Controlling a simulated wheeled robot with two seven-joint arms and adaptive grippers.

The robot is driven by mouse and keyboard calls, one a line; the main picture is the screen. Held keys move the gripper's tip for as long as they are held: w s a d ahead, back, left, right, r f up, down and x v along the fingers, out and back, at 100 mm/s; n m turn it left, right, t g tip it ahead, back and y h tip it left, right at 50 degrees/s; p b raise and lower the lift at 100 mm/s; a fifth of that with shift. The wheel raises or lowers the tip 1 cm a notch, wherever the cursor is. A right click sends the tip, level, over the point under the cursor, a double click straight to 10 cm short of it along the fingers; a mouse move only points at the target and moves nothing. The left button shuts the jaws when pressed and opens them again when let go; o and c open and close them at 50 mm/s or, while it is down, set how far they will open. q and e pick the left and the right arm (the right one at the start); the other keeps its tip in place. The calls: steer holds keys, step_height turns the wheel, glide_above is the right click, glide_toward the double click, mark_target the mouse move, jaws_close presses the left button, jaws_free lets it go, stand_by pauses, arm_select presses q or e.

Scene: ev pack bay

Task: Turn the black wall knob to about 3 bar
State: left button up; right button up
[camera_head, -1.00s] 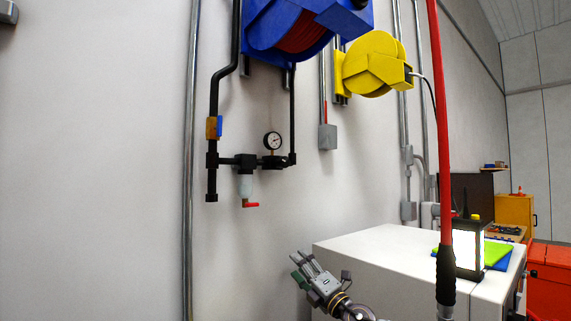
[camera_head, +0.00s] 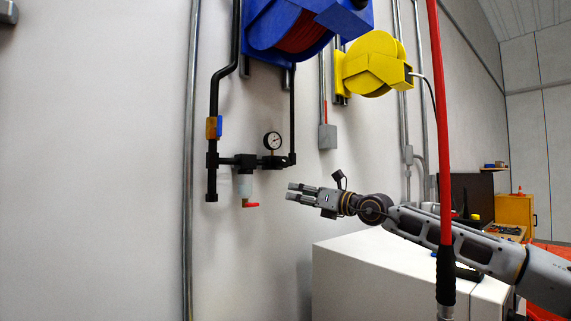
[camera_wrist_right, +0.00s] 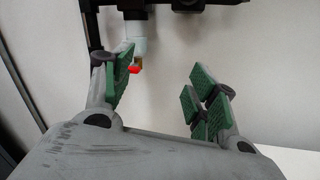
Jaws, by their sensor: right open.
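A black regulator (camera_head: 272,161) sits on the wall pipework under a round white-faced pressure gauge (camera_head: 272,141). I cannot separate its knob from the dark body, nor read the gauge's figures. My right gripper (camera_head: 291,191) is open and empty, pointing left, a little below and right of the regulator, apart from it. In the right wrist view its green-padded fingers (camera_wrist_right: 160,80) are spread, with black pipework (camera_wrist_right: 158,5) at the top edge beyond them. My left gripper is not in view.
Left of the regulator hangs a pale filter bowl (camera_head: 246,186) with a red handle (camera_head: 250,205). A white cabinet (camera_head: 370,270) stands under my right arm. A red hose (camera_head: 433,80) hangs in front of that arm. Bare wall lies below the pipework.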

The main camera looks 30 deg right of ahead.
mark_target(286, 162)
steer(key=s+d+r+n+h, duration=0.1)
steer(key=s+d+r+h, duration=0.1)
steer(key=r, duration=0.8)
steer(key=shift+s+r+n+h, duration=0.15)
steer(key=shift+s+n+h, duration=0.25)
steer(key=shift+s+h, duration=0.45)
steer(key=shift+w+d, duration=0.1)
steer(key=shift+w, duration=0.15)
steer(key=shift+w+a+p, duration=0.25)
steer(key=shift+w+p, duration=0.9)
steer(key=shift+w, duration=1.1)
steer(key=shift+w+a+p, duration=0.2)
steer(key=shift+w+p, duration=0.9)
steer(key=shift+w, duration=1.15)
steer(key=shift+w+a+p, duration=0.25)
steer(key=shift+w+p, duration=0.9)
steer(key=shift+w, duration=1.1)
steer(key=c, duration=1)
steer(key=shift+c, duration=0.2)
